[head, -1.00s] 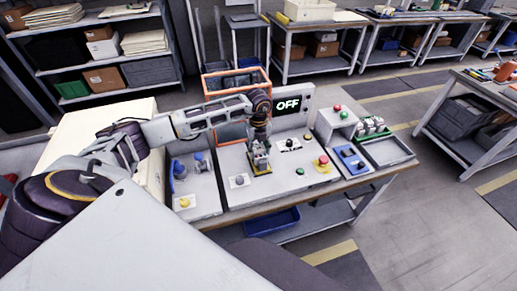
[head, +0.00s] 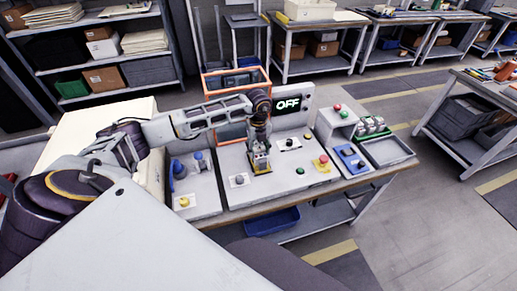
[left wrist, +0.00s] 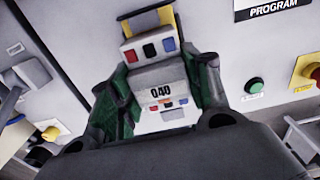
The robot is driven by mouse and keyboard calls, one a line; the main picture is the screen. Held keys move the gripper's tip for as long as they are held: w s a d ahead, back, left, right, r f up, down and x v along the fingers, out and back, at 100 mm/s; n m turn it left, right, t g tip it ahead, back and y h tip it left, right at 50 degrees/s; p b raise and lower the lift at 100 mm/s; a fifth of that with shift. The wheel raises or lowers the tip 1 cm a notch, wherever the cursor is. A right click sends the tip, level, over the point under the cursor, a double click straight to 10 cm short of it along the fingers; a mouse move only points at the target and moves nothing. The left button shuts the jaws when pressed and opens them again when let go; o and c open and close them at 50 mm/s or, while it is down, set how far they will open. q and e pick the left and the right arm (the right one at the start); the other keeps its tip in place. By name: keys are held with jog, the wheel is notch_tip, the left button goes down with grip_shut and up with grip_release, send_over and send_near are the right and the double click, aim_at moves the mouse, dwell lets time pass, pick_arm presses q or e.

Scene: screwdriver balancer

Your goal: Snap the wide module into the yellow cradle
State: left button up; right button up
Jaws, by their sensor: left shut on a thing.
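The wide module (left wrist: 160,88), a grey block with a "040" display and small coloured buttons, is between the green-sided fingers of my left gripper (left wrist: 158,95) in the left wrist view. The gripper is shut on it. The yellow cradle (left wrist: 166,15) shows just beyond the module, with yellow ends and blue and red marks on its grey part. In the head view my left gripper (head: 260,158) points down over the cradle on the light-grey panel. The gripper hides most of the module and cradle there, so I cannot tell whether the module is seated. My right gripper is not in view.
A screen (head: 288,104) reading OFF stands behind the panel, next to an orange-framed bin (head: 236,78). A green button (head: 300,171) and a yellow-based red button (head: 321,164) are to the right. A panel with blue parts (head: 179,170) is at left.

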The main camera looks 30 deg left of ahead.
pick_arm(q)
jog(key=shift+f, duration=0.25)
dwell(0.3)
jog(key=shift+w, duration=0.1)
dwell(0.3)
dwell(0.4)
jog(key=o, duration=1.2)
jog(key=shift+r, duration=0.1)
jog(key=shift+r, duration=5.9)
jog(key=shift+f, duration=0.1)
